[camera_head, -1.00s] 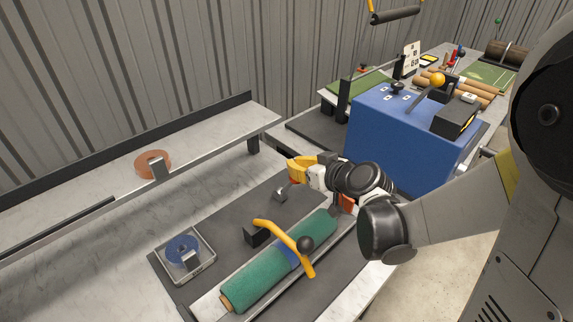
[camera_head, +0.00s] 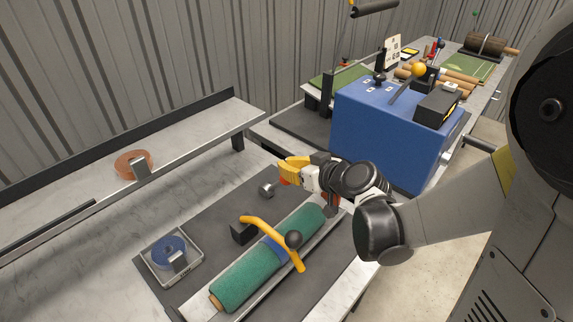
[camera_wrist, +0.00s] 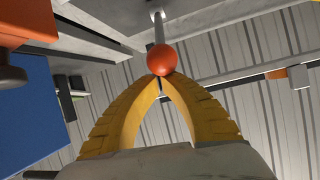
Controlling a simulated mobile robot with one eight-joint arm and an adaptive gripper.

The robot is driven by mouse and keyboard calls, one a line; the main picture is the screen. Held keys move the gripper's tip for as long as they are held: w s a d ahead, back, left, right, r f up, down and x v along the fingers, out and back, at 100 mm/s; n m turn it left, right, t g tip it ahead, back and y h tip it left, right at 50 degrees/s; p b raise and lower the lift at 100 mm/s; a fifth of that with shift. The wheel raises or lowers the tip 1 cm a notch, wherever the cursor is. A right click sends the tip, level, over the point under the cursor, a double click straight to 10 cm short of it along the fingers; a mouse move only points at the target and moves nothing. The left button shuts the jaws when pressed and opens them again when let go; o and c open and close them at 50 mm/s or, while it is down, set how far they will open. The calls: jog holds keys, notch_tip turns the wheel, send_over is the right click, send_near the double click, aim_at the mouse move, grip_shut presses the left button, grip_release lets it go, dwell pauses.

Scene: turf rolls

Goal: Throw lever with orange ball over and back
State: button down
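In the wrist view an orange ball (camera_wrist: 162,60) sits on the end of a metal lever rod (camera_wrist: 158,28). My gripper (camera_wrist: 160,80) has its yellow fingers drawn together, their tips against the near side of the ball; the ball covers part of the tips. In the head view my gripper (camera_head: 284,170) is above the dark mat, left of the blue box. A grey lever mount (camera_head: 267,189) shows just below and left of the fingers; the ball there is mostly hidden by my gripper.
A blue box (camera_head: 387,130) with a lever ending in an amber ball (camera_head: 419,69) stands to the right. A green turf roll (camera_head: 255,272) lies in front, with a yellow bar (camera_head: 258,229) across it. A tray (camera_head: 171,263) holds a blue ring.

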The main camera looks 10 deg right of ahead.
notch_tip(320, 180, up, 3)
jog(key=w+p, duration=0.2)
jog(key=w, duration=0.1)
jog(key=s+d+r+p, duration=0.1)
jog(key=s+d+p, duration=0.1)
jog(key=s, duration=0.6)
jog(key=shift+s+d+r+p, duration=0.3)
jog(key=shift+s+d+r, duration=0.1)
jog(key=shift+d, duration=0.3)
jog(key=s+d+r+m+g+h, duration=0.1)
jog(key=s+m+g+h, duration=0.1)
jog(key=s, duration=0.5)
jog(key=s+r+m+g+h, duration=0.2)
jog(key=s+h, duration=0.1)
jog(key=s, duration=0.4)
jog(key=shift+s+d+g+h, duration=0.25)
jog(key=shift+d+g+h, duration=0.05)
jog(key=shift+d, duration=0.1)
